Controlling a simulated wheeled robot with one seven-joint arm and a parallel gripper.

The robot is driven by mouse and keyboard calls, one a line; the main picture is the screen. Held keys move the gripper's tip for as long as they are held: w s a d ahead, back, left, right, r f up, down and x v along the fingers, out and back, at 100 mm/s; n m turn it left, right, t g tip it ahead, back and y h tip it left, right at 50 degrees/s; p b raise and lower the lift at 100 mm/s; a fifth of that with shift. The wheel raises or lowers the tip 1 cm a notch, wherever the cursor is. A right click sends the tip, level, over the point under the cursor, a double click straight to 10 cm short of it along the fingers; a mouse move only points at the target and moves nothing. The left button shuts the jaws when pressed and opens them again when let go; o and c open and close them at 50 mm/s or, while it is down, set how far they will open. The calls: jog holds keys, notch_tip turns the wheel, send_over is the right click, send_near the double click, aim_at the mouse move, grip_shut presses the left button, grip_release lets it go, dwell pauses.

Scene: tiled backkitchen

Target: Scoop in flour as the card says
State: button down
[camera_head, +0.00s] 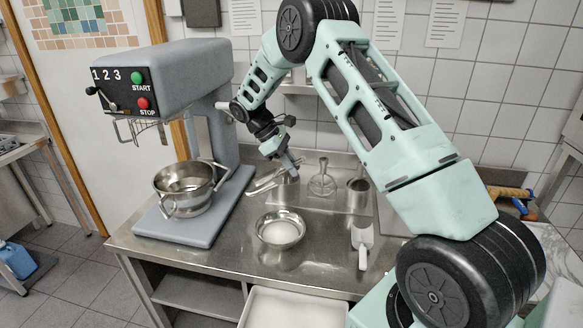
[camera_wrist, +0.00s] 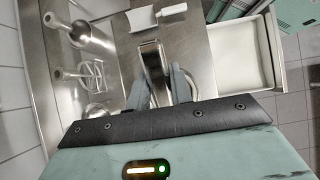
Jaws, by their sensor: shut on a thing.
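My gripper (camera_head: 288,165) hangs over the back of the steel counter. In the wrist view my gripper (camera_wrist: 162,85) is shut on a narrow metal tool (camera_wrist: 153,60); its type is unclear. A steel bowl (camera_head: 262,237) stands on the counter in front of it, with white flour-like stuff (camera_head: 281,231) inside. A pale scoop (camera_head: 362,243) lies to the right of the bowl, apart from my gripper; the scoop also shows in the wrist view (camera_wrist: 158,18). Cards (camera_head: 388,22) hang on the tiled wall; their writing is too small to read.
A grey mixer (camera_head: 165,70) with START and STOP buttons stands at left, a steel mixing bowl (camera_head: 185,188) on its base. A white bin (camera_head: 290,307) sits below the counter's front edge.

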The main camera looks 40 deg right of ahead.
jog(key=s+a+r+t+y+b, duration=0.2)
jog(key=s+a+t+y, duration=0.1)
jog(key=a+t+y, duration=0.1)
jog(key=shift+s+a+t, duration=0.35)
jog(key=shift+a+t, duration=0.05)
jog(key=shift+t, duration=0.2)
